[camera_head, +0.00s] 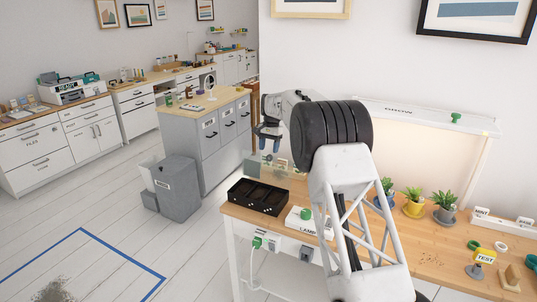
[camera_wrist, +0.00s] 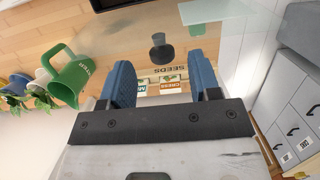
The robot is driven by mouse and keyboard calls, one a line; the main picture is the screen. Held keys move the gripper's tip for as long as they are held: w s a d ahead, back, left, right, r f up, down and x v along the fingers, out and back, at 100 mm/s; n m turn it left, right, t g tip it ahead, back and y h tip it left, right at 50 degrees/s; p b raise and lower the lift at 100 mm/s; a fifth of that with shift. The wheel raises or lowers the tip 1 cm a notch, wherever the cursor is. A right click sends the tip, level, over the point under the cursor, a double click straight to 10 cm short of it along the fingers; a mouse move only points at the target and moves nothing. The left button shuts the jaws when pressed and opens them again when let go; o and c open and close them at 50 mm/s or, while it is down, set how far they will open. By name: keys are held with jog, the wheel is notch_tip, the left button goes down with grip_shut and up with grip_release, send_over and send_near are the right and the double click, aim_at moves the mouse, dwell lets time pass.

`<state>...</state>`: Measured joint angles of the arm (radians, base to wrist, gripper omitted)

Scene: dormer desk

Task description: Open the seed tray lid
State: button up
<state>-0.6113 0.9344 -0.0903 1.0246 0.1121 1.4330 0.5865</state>
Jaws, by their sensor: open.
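The seed tray (camera_head: 285,168) is a clear box at the far left corner of the desk, partly hidden by my arm in the head view. In the wrist view its label (camera_wrist: 180,70) reads SEEDS, and seed packets (camera_wrist: 172,88) show beside it. A clear lid seems to lie over the tray, with a dark round knob (camera_wrist: 162,48) on it. My gripper (camera_head: 268,147) is above the tray, with its blue fingers apart. In the wrist view the knob shows in the gap beyond the fingertips (camera_wrist: 160,62), and nothing is held. Whether a finger touches the lid cannot be told.
A black tray (camera_head: 250,194) and a white box labelled LAMP (camera_head: 306,222) stand on the desk nearer me. A green watering can (camera_wrist: 70,78) and potted plants (camera_head: 414,200) stand to one side. A grey cabinet (camera_head: 222,128) stands behind the desk's left end.

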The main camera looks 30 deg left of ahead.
jog(key=shift+w+r, duration=0.2)
jog(key=shift+r, duration=0.7)
jog(key=shift+w+r, duration=0.15)
jog(key=shift+r, duration=0.75)
